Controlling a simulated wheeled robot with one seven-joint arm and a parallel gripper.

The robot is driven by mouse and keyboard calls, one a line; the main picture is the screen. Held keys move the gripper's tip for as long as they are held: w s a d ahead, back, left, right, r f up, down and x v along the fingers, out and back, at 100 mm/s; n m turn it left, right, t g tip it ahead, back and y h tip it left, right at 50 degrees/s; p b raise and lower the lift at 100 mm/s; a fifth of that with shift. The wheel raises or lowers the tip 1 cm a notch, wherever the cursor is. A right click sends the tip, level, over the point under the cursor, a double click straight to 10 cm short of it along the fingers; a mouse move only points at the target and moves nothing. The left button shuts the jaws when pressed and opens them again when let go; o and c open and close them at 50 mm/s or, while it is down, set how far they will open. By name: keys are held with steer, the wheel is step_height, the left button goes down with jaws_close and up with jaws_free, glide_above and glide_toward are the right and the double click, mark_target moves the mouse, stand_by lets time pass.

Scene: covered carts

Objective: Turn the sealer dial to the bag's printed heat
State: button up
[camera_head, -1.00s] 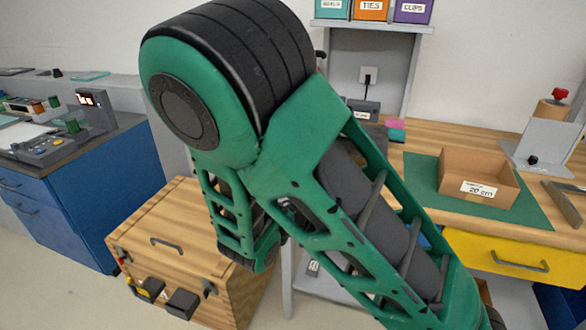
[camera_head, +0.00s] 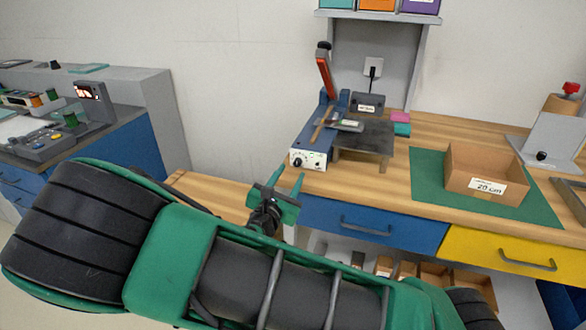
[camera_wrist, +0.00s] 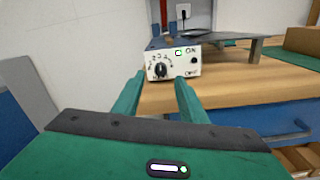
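The sealer (camera_head: 313,136) is a blue unit with a raised red lever, at the left of the wooden bench. Its white front panel (camera_head: 307,160) faces me. In the wrist view the black dial (camera_wrist: 160,70) shows on that panel, with small numbers around it; its exact setting is too small to tell. A grey labelled packet (camera_head: 346,125), perhaps the bag, lies by the sealer's right side; its print is unreadable. My gripper (camera_head: 288,180) is open and empty, just in front of the panel. In the wrist view its green fingers (camera_wrist: 161,82) are spread either side of the dial, apparently short of it.
A dark metal stand (camera_head: 364,138) is right of the sealer, with a grey labelled box (camera_head: 367,103) behind. A cardboard box (camera_head: 485,180) sits on a green mat (camera_head: 428,180). A blue drawer (camera_head: 372,222) is below the bench edge. A green lamp glows on the panel.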

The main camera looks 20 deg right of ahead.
mark_target(296, 164)
steer(key=shift+x, duration=2.45)
jaws_close()
